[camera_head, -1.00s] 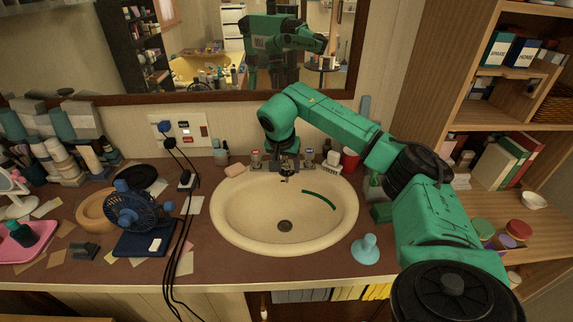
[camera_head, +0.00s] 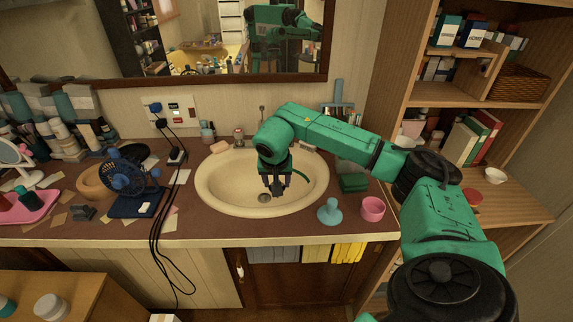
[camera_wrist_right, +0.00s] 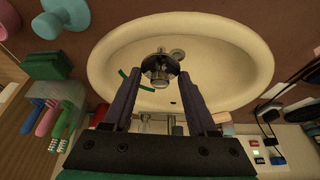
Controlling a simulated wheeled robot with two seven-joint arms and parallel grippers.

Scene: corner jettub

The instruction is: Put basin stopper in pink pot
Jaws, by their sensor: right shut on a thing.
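My right gripper (camera_head: 274,191) is over the basin (camera_head: 215,197), near the drain (camera_head: 264,198). In the right wrist view its fingers (camera_wrist_right: 160,88) are shut on the basin stopper (camera_wrist_right: 160,66), a round metal piece at the fingertips. In the head view the fingers and dark jaws hide the stopper. The pink pot (camera_head: 372,209) stands on the counter right of the basin, and part of it shows in the wrist view (camera_wrist_right: 6,20). My left gripper is not in view.
A light-blue plunger-shaped thing (camera_head: 329,213) stands between basin and pot. A green block (camera_head: 354,183) and a brush holder (camera_wrist_right: 67,97) are behind them. The tap (camera_head: 239,136) is at the basin's back. A fan (camera_head: 124,175) and cables are on the left.

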